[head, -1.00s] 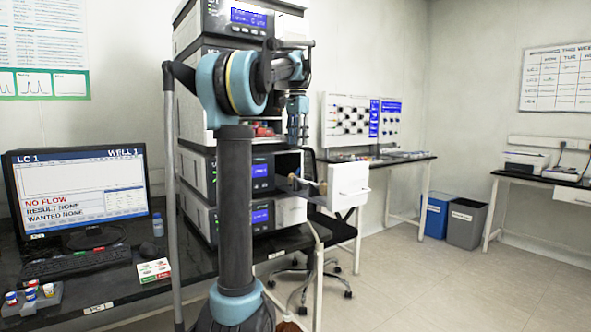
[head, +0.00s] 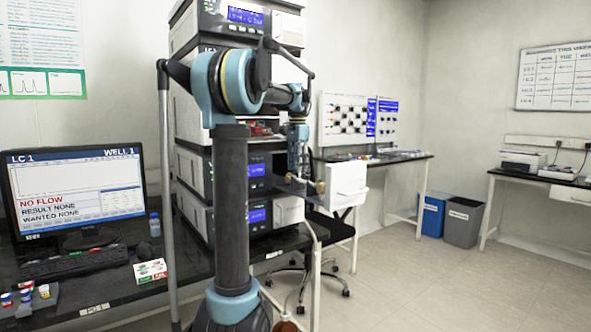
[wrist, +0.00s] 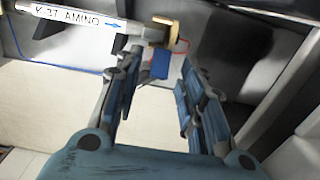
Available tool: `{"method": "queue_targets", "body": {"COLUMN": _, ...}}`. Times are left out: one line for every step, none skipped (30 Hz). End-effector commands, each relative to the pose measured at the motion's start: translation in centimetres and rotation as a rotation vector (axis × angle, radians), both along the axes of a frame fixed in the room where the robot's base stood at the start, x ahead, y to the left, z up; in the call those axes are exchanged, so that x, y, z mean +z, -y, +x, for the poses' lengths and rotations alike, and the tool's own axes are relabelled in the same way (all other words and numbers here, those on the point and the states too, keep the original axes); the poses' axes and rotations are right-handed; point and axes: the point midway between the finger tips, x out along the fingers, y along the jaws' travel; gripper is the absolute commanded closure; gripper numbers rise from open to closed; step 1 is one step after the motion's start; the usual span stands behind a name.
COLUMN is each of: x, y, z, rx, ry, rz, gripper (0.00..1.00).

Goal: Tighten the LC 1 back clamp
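In the wrist view a white column labelled "Y-37 AMINO" (wrist: 70,20), with a blue arrow, lies across the upper left. Its right end meets a brass-coloured fitting (wrist: 179,38), apparently a clamp; I cannot read a label on it. A small blue part (wrist: 160,62) sits below the fitting. My gripper (wrist: 160,68) is open, its fingers spread on either side of the blue part and short of the fitting; contact is not visible. In the head view my gripper (head: 300,172) hangs at the pulled-out white-fronted drawer (head: 346,186), hiding most of its inside.
The instrument stack (head: 190,165) stands left of my gripper. A monitor (head: 75,190) reads LC 1, NO FLOW. An office chair (head: 330,235) stands below and behind the drawer. Thin red and blue lines run near the column. Floor is free at right.

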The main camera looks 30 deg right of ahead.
Motion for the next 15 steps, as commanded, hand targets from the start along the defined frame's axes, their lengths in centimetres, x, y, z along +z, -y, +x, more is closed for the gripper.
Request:
{"method": "queue_targets", "body": {"x": -0.40, "y": -0.01, "z": 0.00, "rx": 0.000, "ry": 0.000, "rz": 0.000, "gripper": 0.63}}
{"method": "queue_targets", "body": {"x": -0.57, "y": -0.02, "z": 0.00, "rx": 0.000, "ry": 0.000, "rz": 0.000, "gripper": 0.63}}
{"method": "queue_targets", "body": {"x": -0.73, "y": -0.02, "z": 0.00, "rx": 0.000, "ry": 0.000, "rz": 0.000, "gripper": 0.63}}
{"method": "queue_targets", "body": {"x": -0.83, "y": -0.02, "z": 0.00, "rx": 0.000, "ry": 0.000, "rz": 0.000, "gripper": 0.63}}
{"method": "queue_targets", "body": {"x": -0.90, "y": -0.02, "z": 0.00, "rx": 0.000, "ry": 0.000, "rz": 0.000, "gripper": 0.63}}
{"method": "queue_targets", "body": {"x": -0.97, "y": -0.03, "z": 0.00, "rx": 0.000, "ry": 0.000, "rz": 0.000, "gripper": 0.63}}
{"method": "queue_targets", "body": {"x": -1.00, "y": -0.03, "z": 0.00, "rx": 0.000, "ry": 0.000, "rz": 0.000, "gripper": 0.63}}
{"method": "queue_targets", "body": {"x": -1.01, "y": -0.03, "z": 0.00, "rx": 0.000, "ry": 0.000, "rz": 0.000, "gripper": 0.63}}
{"method": "queue_targets", "body": {"x": -1.02, "y": -0.03, "z": 0.00, "rx": 0.000, "ry": 0.000, "rz": 0.000, "gripper": 0.63}}
{"method": "queue_targets", "body": {"x": -1.02, "y": -0.03, "z": 0.00, "rx": 0.000, "ry": 0.000, "rz": 0.000, "gripper": 0.63}}
{"method": "queue_targets", "body": {"x": -1.01, "y": -0.03, "z": 0.00, "rx": 0.000, "ry": 0.000, "rz": 0.000, "gripper": 0.63}}
{"method": "queue_targets", "body": {"x": -1.01, "y": -0.03, "z": 0.00, "rx": 0.000, "ry": 0.000, "rz": 0.000, "gripper": 0.63}}
{"method": "queue_targets", "body": {"x": -1.00, "y": -0.03, "z": 0.01, "rx": 0.000, "ry": 0.000, "rz": 0.000, "gripper": 0.63}}
{"method": "queue_targets", "body": {"x": -1.00, "y": -0.03, "z": 0.01, "rx": 0.000, "ry": 0.000, "rz": 0.000, "gripper": 0.68}}
{"method": "queue_targets", "body": {"x": -1.00, "y": -0.04, "z": 0.01, "rx": 0.001, "ry": 0.000, "rz": 0.000, "gripper": 0.77}}
